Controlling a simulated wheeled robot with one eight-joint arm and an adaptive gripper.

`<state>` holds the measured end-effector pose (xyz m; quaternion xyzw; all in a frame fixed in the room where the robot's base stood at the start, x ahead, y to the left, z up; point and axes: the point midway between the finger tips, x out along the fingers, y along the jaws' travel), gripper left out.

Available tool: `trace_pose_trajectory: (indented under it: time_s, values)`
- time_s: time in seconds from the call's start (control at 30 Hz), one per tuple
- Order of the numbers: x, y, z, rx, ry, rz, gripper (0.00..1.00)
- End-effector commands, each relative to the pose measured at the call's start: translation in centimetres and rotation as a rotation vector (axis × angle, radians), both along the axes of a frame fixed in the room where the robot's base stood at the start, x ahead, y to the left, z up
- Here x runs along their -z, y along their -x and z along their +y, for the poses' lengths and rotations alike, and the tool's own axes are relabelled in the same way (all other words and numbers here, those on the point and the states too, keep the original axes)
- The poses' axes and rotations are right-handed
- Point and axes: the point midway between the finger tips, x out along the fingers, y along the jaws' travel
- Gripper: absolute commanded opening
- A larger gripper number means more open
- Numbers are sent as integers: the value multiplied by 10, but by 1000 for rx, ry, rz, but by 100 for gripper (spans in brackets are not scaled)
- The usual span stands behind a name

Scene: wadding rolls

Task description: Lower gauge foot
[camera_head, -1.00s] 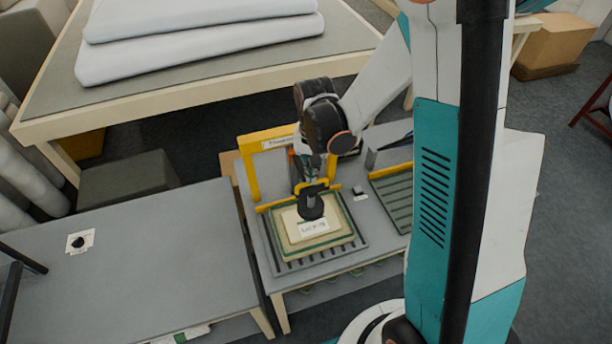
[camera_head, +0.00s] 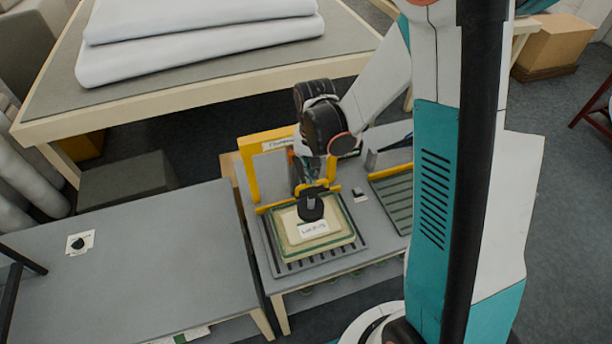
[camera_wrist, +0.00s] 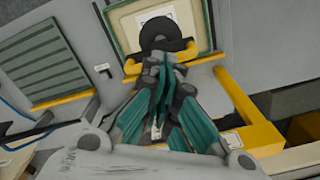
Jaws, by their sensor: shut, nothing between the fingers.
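The gauge foot (camera_head: 312,209) is a black round disc on a yellow arm. In the head view it overlaps the pale pad (camera_head: 286,235) with a white label, on a ribbed plate. I cannot tell whether the foot touches the pad. In the wrist view the foot (camera_wrist: 160,28) shows as a black disc over the pad (camera_wrist: 121,30), with the yellow crossbar (camera_wrist: 205,58) beside it. My gripper (camera_wrist: 166,60) is shut and empty, its fingertips close beside the foot, partly hiding the crossbar. In the head view my wrist hides part of the gauge.
A yellow upright frame (camera_head: 250,175) stands behind the pad. A second ribbed plate with a yellow bar (camera_head: 392,171) lies to the right. White wadding (camera_head: 200,40) lies on the large table behind.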

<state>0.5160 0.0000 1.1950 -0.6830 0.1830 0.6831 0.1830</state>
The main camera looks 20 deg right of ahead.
Motion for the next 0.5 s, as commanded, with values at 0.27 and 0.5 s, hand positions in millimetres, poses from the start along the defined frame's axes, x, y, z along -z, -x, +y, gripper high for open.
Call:
trace_pose_trajectory:
  time_s: [0.27, 0.5]
  values:
    - [4, 0, 0, 0, 0, 0, 0]
    - [16, 0, 0, 0, 0, 0, 0]
